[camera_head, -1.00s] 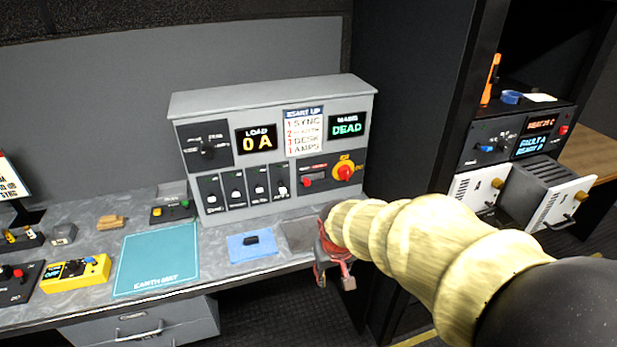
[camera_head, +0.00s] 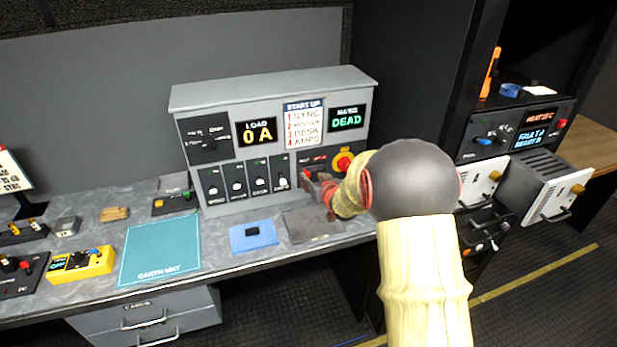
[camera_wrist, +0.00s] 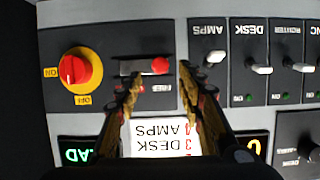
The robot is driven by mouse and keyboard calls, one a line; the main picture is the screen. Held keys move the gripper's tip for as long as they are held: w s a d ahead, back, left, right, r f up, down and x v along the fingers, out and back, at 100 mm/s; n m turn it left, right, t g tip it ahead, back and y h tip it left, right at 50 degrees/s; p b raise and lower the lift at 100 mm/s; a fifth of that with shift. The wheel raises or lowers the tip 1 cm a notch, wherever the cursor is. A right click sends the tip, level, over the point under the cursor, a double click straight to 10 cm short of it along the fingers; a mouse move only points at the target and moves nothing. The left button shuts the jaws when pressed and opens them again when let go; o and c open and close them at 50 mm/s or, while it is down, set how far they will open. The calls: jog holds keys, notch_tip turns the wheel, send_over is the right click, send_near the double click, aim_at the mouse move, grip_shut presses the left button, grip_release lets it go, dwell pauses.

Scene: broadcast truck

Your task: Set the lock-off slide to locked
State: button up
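The lock-off slide is a red knob (camera_wrist: 160,65) in a short dark slot with a metallic strip, on the grey panel. In the upside-down wrist view the knob sits at the slot's right end. The small label by it is too blurred to read surely. My gripper (camera_wrist: 160,76) is open, with one fingertip on each side of the knob. I cannot tell whether either finger touches it. In the head view my gripper (camera_head: 328,187) is at the panel's lower right and largely hides the slide.
A red-and-yellow rotary switch (camera_wrist: 76,70) is close beside the slide. The AMPS toggle (camera_wrist: 213,57) is close on the other side. A blue pad (camera_head: 253,237) and a grey plate (camera_head: 312,226) lie on the desk below. A dark rack (camera_head: 515,130) stands to the right.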

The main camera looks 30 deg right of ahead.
aim_at(308, 175)
jog(key=shift+b+x, duration=0.45)
jog(key=shift+x, duration=2.2)
jog(key=shift+c, duration=1.4)
grip_shut()
